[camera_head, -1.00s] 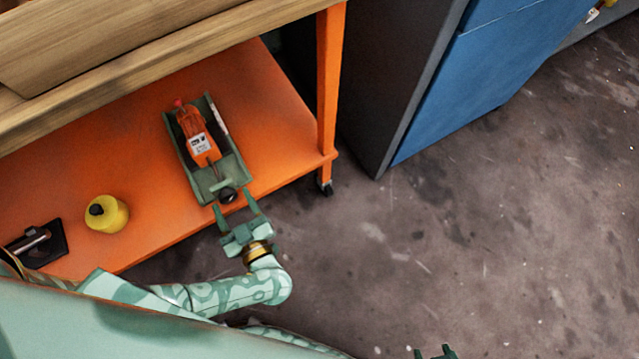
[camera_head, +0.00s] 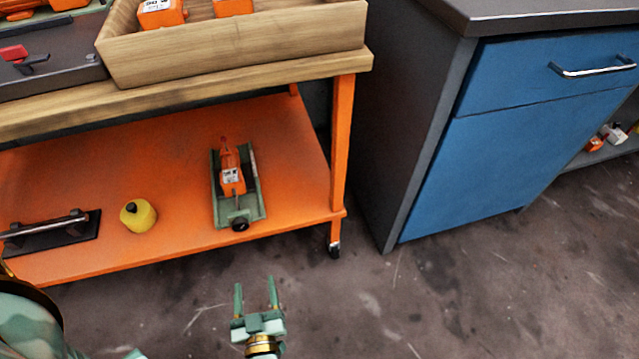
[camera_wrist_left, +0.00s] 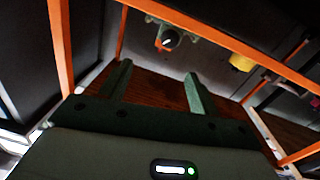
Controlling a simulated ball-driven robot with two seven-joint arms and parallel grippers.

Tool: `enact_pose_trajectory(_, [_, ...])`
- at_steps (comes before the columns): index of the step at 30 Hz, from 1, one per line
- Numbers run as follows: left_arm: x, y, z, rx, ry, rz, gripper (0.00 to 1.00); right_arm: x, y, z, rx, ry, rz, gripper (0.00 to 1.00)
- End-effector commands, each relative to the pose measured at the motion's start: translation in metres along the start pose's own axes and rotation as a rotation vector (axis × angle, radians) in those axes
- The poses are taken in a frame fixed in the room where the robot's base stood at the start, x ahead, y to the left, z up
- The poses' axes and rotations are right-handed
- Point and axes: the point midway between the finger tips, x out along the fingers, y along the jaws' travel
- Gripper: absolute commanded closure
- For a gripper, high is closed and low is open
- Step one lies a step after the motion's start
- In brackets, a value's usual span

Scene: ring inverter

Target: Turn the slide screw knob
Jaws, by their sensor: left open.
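A green slide fixture (camera_head: 219,207) lies on the orange lower shelf, holding an orange part with a white label (camera_head: 232,178). Its dark round screw knob (camera_head: 240,224) is at the front end, near the shelf's front edge. In the left wrist view the knob (camera_wrist_left: 169,38) shows near the top, beyond the fingers. My left gripper (camera_head: 256,291) is open and empty, in front of the shelf and below the knob in the head view, clearly apart from it. It also shows in the left wrist view (camera_wrist_left: 158,88). My right gripper is not seen.
The orange cart's shelf (camera_head: 290,165) also holds a yellow bottle (camera_head: 139,216) and a black plate with a metal handle (camera_head: 50,233). A cart leg (camera_head: 342,140) stands right of the fixture. A blue cabinet (camera_head: 520,140) is at right. Floor in front is free.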

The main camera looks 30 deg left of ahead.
Motion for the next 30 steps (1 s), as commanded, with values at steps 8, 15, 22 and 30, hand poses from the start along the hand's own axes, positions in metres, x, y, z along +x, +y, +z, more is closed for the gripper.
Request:
enact_pose_trajectory(8, [-0.014,0.036,-0.003,-0.013,-0.069,0.214,0.38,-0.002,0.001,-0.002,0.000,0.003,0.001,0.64])
enact_pose_trajectory(15, [-0.044,0.078,-0.010,-0.004,-0.169,0.491,0.38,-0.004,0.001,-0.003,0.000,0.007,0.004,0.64])
enact_pose_trajectory(22, [-0.081,0.107,-0.017,0.056,-0.286,0.752,0.38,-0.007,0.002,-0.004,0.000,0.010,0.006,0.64])
enact_pose_trajectory(30, [-0.109,0.114,-0.018,0.139,-0.384,0.911,0.38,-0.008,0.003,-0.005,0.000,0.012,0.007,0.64])
